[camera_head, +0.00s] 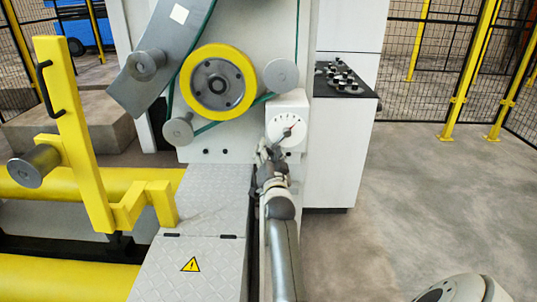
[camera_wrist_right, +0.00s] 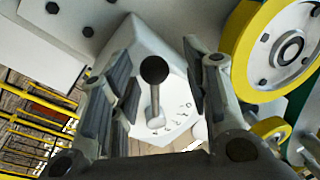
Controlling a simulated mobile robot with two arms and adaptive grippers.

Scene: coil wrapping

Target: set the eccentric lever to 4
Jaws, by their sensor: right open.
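The eccentric lever is a short grey rod with a black ball knob (camera_wrist_right: 154,70), seen in the right wrist view against a white dial plate (camera_wrist_right: 178,122) with small numbers. My right gripper (camera_head: 268,150) is just below and in front of the dial box. In the right wrist view its open fingers (camera_wrist_right: 160,85) stand on either side of the lever, with gaps to the knob. The number at the lever is too small to read. My left gripper is not in view.
A yellow-rimmed wheel (camera_head: 218,82) and grey rollers with a green belt are above left of the dial box. A black panel with several knobs (camera_head: 344,82) is to the right. A yellow post (camera_head: 75,135) stands at left. The floor at right is clear.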

